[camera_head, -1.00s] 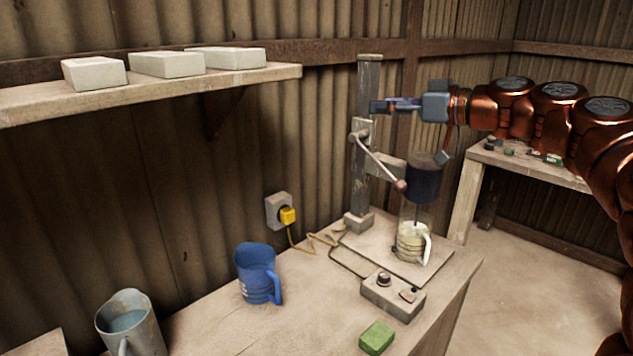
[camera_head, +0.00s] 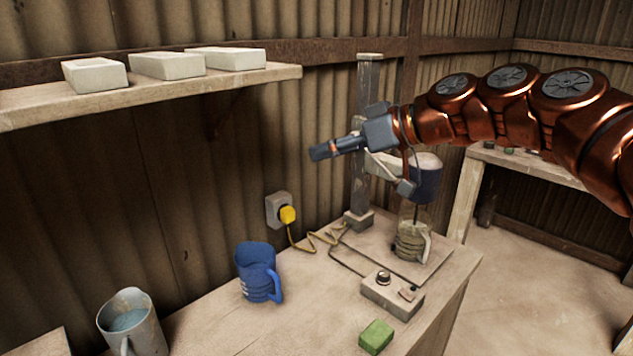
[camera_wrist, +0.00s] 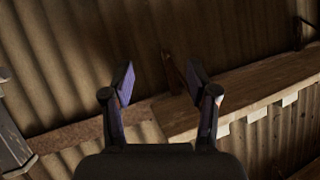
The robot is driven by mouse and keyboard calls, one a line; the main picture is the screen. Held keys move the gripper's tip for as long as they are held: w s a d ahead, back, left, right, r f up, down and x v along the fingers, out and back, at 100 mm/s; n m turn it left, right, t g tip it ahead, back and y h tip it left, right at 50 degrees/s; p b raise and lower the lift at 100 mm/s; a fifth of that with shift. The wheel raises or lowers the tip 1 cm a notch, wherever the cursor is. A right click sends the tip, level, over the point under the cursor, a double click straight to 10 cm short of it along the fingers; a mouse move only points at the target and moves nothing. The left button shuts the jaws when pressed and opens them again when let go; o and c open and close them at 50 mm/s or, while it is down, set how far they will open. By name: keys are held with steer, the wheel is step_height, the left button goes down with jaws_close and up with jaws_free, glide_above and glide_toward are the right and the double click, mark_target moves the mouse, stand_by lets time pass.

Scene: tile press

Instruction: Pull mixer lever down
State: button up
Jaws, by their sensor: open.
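The mixer stands on the bench, with an upright grey post (camera_head: 368,75) and a dark mixing head (camera_head: 426,183) over a clear jug (camera_head: 408,240). My gripper (camera_head: 320,152) is in front of the post, pointing left, at about the height of the lever's pivot. It hides the pivot and most of the lever. A pale strip just below the gripper may be part of the lever; I cannot tell whether they touch. In the wrist view my gripper (camera_wrist: 160,82) has its two fingers apart, with nothing between them.
A blue jug (camera_head: 257,273), a metal jug of liquid (camera_head: 134,322), a control box (camera_head: 391,296) and a green block (camera_head: 376,337) are on the bench (camera_head: 285,325). A shelf (camera_head: 200,88) with pale blocks is on the wall at left.

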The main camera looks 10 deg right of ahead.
steer(key=s+a+f+g+h, duration=0.1)
steer(key=s+a+f, duration=0.2)
steer(key=s+f, duration=0.1)
steer(key=shift+a+g, duration=0.3)
steer(key=shift+g, duration=0.1)
steer(key=shift+s, duration=0.1)
steer(key=s+a+f+m+g+h+p, duration=0.1)
steer(key=s+a+f+m+g+h, duration=0.15)
steer(key=s+f, duration=0.6)
steer(key=s+d+f+m+g+h, duration=0.2)
steer(key=s+d+f, duration=0.3)
steer(key=s, duration=0.5)
steer(key=s+d+f+m+g+h+p, duration=0.1)
steer(key=s+d+f+m+g+h, duration=0.2)
steer(key=s+f, duration=0.6)
steer(key=shift+s+d+f+h, duration=0.35)
steer(key=shift+s+d+h, duration=0.6)
steer(key=shift+d, duration=0.25)
steer(key=shift+m, duration=0.25)
steer(key=shift+c, duration=0.4)
